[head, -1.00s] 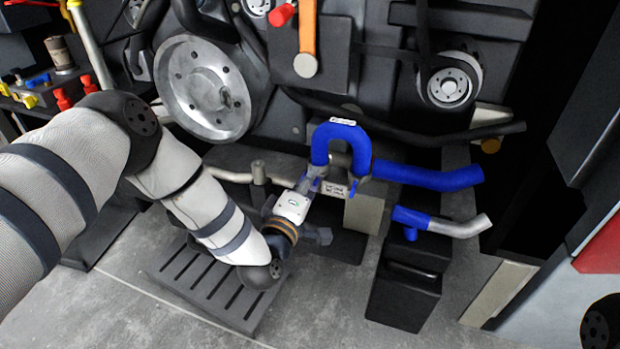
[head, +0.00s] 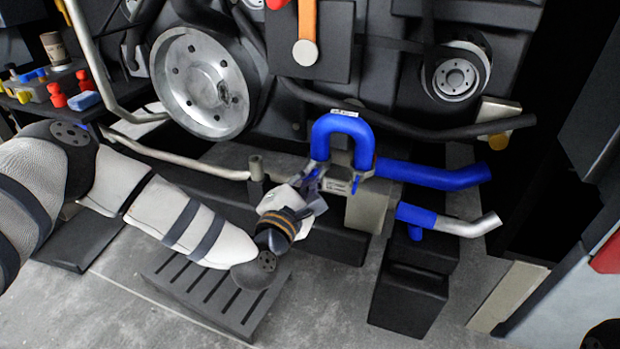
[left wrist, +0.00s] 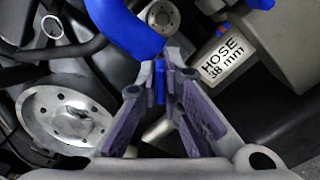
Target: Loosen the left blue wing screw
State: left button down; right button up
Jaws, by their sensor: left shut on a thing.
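The blue U-shaped hose (head: 342,124) arches over a metal fitting at the engine's lower front; it also shows in the left wrist view (left wrist: 125,24). My left gripper (head: 312,178) is at the foot of the hose's left leg. In the left wrist view its fingertips (left wrist: 160,78) are shut on a small upright blue piece, the left blue wing screw (left wrist: 160,92). In the head view the fingers mostly hide that screw. Another blue wing screw (head: 355,185) hangs below the hose's right leg, clear of the gripper. My right gripper is not in view.
A straight blue hose (head: 430,176) runs right from the fitting. A short blue hose with a metal elbow (head: 465,227) lies above a black box (head: 407,302). A slotted dark step (head: 215,287) stands below my left arm. A "HOSE 38 mm" label (left wrist: 222,60) is close by the fingers.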

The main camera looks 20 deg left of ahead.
pick_arm(q)
jog(key=n+b, duration=0.2)
jog(key=n, duration=0.1)
jog(key=n+b, duration=0.1)
jog(key=n, duration=0.1)
jog(key=shift+s+d+f, duration=0.1)
jog(key=shift+d+f, duration=0.05)
jog(key=shift+f, duration=0.2)
jog(key=shift+r+n+b, duration=0.15)
jog(key=shift+n+b, duration=1.4)
jog(key=shift+n, duration=0.55)
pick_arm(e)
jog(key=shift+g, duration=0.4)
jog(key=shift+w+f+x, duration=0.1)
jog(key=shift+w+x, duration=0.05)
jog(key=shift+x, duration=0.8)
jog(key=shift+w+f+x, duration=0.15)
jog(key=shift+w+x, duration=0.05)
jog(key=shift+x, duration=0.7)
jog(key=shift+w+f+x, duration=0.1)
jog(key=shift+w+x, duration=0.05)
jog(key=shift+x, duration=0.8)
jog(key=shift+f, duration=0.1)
pick_arm(q)
jog(key=shift+r, duration=0.1)
jog(key=c, duration=1.8)
grip_release()
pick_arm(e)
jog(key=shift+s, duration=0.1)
